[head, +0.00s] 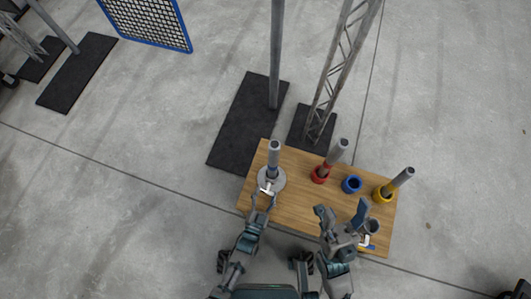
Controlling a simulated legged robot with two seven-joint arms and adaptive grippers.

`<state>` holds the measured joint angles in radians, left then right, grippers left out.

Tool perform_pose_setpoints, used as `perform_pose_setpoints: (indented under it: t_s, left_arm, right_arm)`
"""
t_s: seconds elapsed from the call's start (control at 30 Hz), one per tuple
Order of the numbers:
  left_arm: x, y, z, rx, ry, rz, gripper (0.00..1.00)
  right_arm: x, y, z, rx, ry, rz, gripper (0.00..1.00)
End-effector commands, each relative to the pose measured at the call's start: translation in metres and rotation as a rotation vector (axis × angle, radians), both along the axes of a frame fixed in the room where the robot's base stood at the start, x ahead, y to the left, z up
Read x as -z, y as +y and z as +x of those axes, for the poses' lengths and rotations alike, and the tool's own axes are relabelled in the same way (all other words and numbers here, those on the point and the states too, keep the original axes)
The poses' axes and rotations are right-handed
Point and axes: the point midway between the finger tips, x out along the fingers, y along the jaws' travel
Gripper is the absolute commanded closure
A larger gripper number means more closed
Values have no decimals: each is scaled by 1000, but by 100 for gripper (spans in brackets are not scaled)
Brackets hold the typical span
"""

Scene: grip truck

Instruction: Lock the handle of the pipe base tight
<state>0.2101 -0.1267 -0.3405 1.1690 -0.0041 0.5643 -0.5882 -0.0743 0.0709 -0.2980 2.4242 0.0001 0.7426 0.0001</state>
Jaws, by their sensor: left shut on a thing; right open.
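The pipe base (278,181) is a round grey flange at the left part of the wooden table, with a grey pipe (274,155) standing upright in it. A small white handle (266,187) shows at the front of the base. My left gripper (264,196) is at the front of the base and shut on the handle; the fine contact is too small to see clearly. My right gripper (343,213) is open at the front right of the table, apart from the base. Whether the handle is tight cannot be seen.
The wooden table (313,213) also holds a red ring with a pipe (321,173), a blue ring (352,184) and a yellow ring with a pipe (384,193). A small white and blue item (367,242) lies near the right front. Posts on black mats (240,128) stand behind.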

Motion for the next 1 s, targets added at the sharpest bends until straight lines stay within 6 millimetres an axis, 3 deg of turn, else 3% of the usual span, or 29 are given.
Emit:
perform_pose_setpoints:
  t_s: [0.4, 0.93, 0.97, 1.0]
  left_arm:
    - [1, -2, -2, 3, -58, 183, 73]
    - [2, -3, -2, 4, -64, 206, 73]
    - [2, -3, -2, 4, -64, 206, 30]
    - [2, -3, -2, 4, -64, 206, 20]
  right_arm:
    - [-2, 0, -3, -3, 0, -1, 38]
    - [-2, 1, -4, -4, 0, 0, 38]
    - [-2, 1, -4, -4, 0, 0, 38]
    - [-2, 1, -4, -4, 0, 0, 38]
